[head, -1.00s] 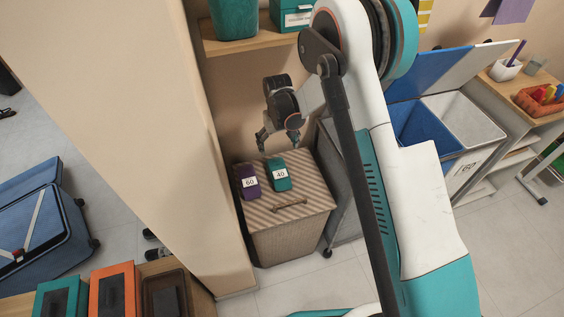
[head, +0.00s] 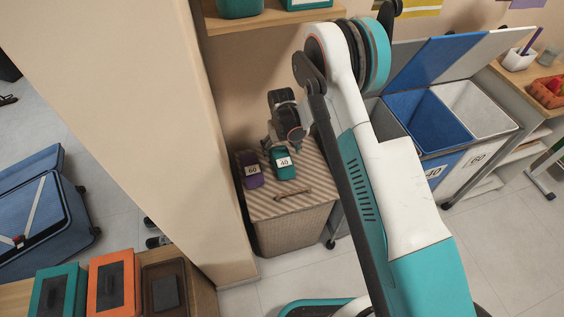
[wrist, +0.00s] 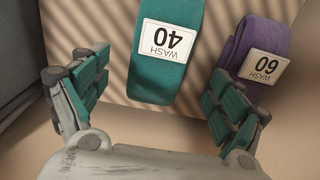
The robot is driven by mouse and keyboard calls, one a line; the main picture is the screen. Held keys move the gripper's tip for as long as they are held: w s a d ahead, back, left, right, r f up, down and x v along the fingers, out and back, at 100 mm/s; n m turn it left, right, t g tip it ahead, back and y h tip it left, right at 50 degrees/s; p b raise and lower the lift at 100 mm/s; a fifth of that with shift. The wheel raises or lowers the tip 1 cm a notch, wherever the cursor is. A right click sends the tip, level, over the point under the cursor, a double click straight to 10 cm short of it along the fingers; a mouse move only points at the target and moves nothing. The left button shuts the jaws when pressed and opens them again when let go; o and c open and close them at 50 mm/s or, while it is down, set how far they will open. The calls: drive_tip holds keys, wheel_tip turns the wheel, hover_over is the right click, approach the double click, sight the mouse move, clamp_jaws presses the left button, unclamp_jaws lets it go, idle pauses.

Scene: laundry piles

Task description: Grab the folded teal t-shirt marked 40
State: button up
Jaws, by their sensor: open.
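The folded teal t-shirt (head: 283,163) lies on the striped lid of a wicker hamper, with a white label reading 40. In the wrist view the teal t-shirt (wrist: 168,70) is ahead, its near end between the lines of my open fingers. My gripper (head: 281,142) is just behind the shirt, close above the lid; its fingers (wrist: 162,95) stand apart and hold nothing. A folded purple garment (head: 251,170) marked 60 lies left of the teal one. In the wrist view the purple garment (wrist: 262,48) is at the right, close beside or under the right finger; contact cannot be told.
The wicker hamper (head: 290,225) stands beside a beige wall edge (head: 215,200). A wooden shelf (head: 265,18) hangs above. Sorting bins, one marked 40 (head: 433,172), stand right. Boxes including an orange one (head: 112,285) are lower left.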

sight(282, 157)
drive_tip(key=f+b, duration=0.1)
drive_tip(key=f, duration=0.1)
drive_tip(key=f+b, duration=0.1)
drive_tip(key=f, duration=0.1)
drive_tip(key=shift+s+d+f, duration=0.1)
drive_tip(key=shift+s+f, duration=0.1)
drive_tip(key=shift+f, duration=0.2)
drive_tip(key=shift+r, duration=0.1)
drive_tip(key=shift+c, duration=0.3)
drive_tip(key=c, duration=1.2)
